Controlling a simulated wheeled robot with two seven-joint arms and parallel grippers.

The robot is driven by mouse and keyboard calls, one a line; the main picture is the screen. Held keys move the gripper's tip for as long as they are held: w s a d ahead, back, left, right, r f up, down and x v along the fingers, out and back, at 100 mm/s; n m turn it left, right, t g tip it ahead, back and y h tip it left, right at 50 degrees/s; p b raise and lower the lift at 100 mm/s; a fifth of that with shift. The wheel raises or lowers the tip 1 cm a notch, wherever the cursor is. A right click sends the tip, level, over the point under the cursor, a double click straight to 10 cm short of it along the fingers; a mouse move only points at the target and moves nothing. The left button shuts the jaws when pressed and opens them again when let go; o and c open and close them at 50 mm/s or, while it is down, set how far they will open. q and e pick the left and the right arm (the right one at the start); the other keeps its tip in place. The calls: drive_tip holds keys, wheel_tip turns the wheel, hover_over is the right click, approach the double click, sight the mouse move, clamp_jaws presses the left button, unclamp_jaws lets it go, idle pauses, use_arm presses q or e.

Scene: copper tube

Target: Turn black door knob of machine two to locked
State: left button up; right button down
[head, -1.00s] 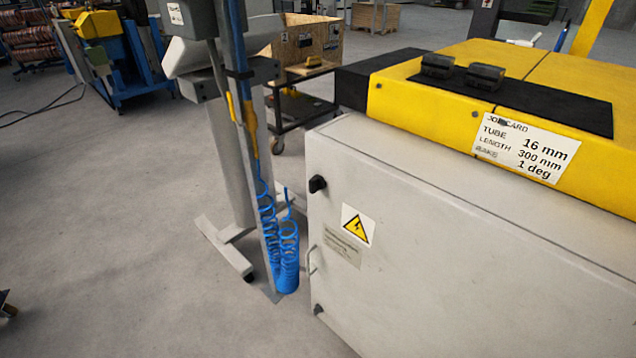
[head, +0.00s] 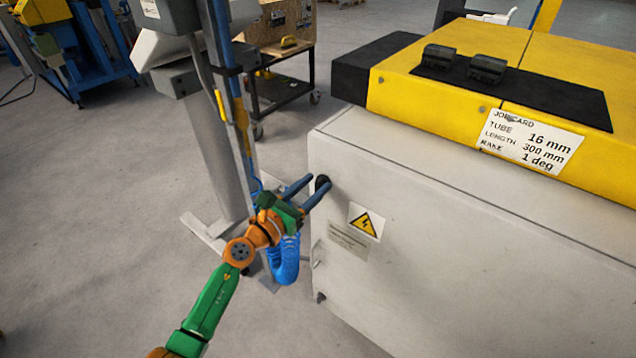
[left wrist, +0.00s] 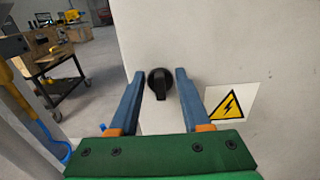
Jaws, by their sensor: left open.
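In the head view the knob (head: 322,182) shows only in part, behind a finger. My left gripper (head: 312,187) is open, with its blue fingers pointing at the door. In the left wrist view the fingertips (left wrist: 160,73) lie on either side of the knob, with a gap visible on both sides. My right gripper is out of view.
A yellow warning sign (head: 366,222) and a door handle (head: 315,254) are near the knob. A grey post (head: 222,110) with a coiled blue hose (head: 284,262) stands close to my left arm. A cart (head: 282,90) stands behind.

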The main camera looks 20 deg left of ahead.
use_arm(q)
drive_tip(key=shift+w, duration=0.45)
drive_tip(key=shift+d, duration=0.1)
clamp_jaws()
